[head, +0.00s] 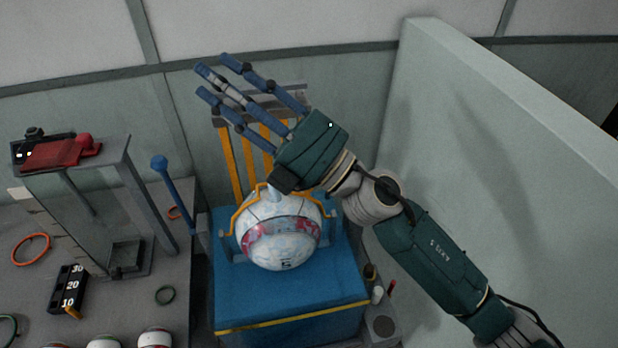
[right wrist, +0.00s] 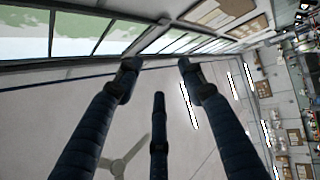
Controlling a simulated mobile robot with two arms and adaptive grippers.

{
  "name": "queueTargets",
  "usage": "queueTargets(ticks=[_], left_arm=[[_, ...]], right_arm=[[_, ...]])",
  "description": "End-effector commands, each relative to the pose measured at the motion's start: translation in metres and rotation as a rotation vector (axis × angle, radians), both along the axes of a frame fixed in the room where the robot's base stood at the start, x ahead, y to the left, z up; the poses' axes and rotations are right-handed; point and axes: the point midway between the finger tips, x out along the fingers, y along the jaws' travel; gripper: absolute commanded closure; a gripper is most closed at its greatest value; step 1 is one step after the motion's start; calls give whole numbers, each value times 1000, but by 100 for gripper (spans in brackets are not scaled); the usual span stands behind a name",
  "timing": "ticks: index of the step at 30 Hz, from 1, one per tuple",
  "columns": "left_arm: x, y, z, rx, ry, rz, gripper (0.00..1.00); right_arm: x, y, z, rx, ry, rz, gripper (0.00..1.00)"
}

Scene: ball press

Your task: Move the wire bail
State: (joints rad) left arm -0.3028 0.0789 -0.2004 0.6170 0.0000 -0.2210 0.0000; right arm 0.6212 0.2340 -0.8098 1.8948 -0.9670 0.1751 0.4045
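The wire bail (head: 236,215) is a thin orange-yellow wire that runs around the upper sides of a white patterned ball (head: 284,245) in the head view. The ball has a pink-red band and sits on a blue press base (head: 285,303). My right gripper (head: 212,76) is above and behind the ball, its blue fingers spread and pointing up-left, away from the bail. Its wrist and palm hide part of the area over the ball's top. The right wrist view shows the fingers (right wrist: 158,82) apart with nothing between them. My left gripper is not in view.
A blue lever (head: 172,190) stands left of the press. Orange upright bars (head: 232,160) rise behind the ball. A grey frame with a red part (head: 60,152) stands on the left bench. A pale green wall panel (head: 470,130) bounds the right side.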

Motion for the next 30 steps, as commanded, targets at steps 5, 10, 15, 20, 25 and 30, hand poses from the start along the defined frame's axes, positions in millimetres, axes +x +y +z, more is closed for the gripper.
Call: queueTargets(ticks=[5,10,15,20,25,30], left_arm=[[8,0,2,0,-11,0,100],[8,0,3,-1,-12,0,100],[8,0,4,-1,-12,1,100],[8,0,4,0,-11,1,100],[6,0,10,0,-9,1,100],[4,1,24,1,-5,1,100]], right_arm=[[-85,68,-56,-519,-449,310,60],[-61,30,-160,-1160,-699,431,60],[19,-66,-193,-1718,-743,364,60],[57,-121,-185,-1965,-713,285,60],[66,-130,-190,-2011,-700,272,60],[74,-124,-215,-2008,-699,276,60]])
